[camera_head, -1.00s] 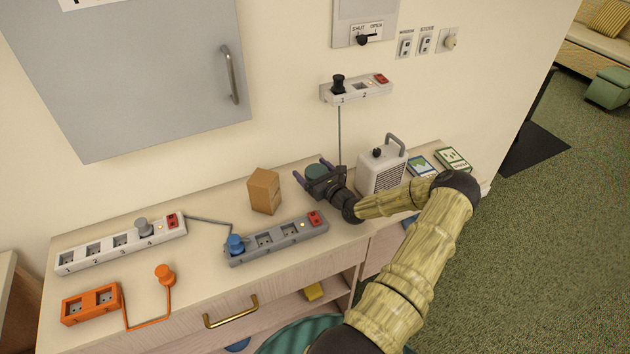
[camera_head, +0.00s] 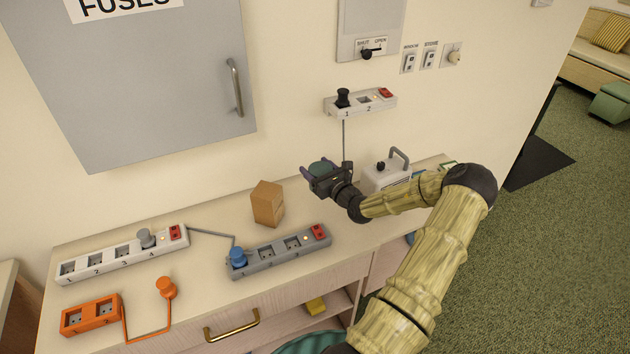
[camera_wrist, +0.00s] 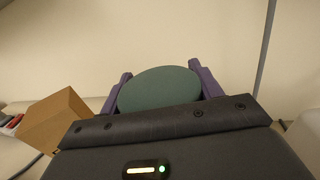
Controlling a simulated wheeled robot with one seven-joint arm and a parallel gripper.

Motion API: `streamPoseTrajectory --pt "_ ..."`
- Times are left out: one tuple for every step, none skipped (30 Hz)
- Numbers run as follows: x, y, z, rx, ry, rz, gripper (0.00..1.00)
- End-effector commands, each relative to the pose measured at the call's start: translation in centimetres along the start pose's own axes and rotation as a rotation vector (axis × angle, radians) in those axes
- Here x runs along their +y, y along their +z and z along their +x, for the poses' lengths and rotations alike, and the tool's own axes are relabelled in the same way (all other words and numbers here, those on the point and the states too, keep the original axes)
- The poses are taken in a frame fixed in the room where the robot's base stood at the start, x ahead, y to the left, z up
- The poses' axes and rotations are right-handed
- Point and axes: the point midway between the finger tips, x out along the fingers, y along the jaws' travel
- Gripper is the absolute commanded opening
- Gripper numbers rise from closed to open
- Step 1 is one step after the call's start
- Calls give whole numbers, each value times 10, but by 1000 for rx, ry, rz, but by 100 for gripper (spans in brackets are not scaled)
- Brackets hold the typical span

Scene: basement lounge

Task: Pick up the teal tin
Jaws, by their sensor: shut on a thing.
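The teal tin (camera_wrist: 160,88) shows its round, dark green-teal top in the wrist view, between the two purple fingers of my gripper (camera_wrist: 160,90). In the head view the tin (camera_head: 320,168) is small and partly hidden by my gripper (camera_head: 320,172). My gripper is shut on the tin, with a finger on each side. The tin appears held above the cabinet top, near the wall. Its lower part is hidden behind my gripper.
A cardboard box (camera_head: 267,204) stands left of my gripper. A small heater (camera_head: 384,176) stands to the right, partly behind my arm. A grey power strip (camera_head: 280,250) lies in front. A wall-mounted strip (camera_head: 360,102) with a hanging cord is above.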

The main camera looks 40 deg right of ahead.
Motion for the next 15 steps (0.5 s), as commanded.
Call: streamPoseTrajectory --pt "0 10 0 -1 1 -4 36" --pt "0 14 0 -1 1 -3 36" --pt "0 20 0 -1 1 -4 36" --pt "0 23 0 -1 0 -3 36" --pt "0 27 0 -1 0 -3 36" --pt "0 30 0 -1 0 -2 36" --pt "0 32 0 0 0 0 36" --pt "0 34 0 0 0 0 36" --pt "0 36 0 0 0 0 36" --pt "1 37 0 0 0 1 36" --pt "1 37 0 0 0 1 36" --pt "1 38 0 0 0 1 36" --pt "1 38 0 0 0 1 36" --pt "1 38 0 0 0 1 36" --pt "1 38 0 0 0 2 36"
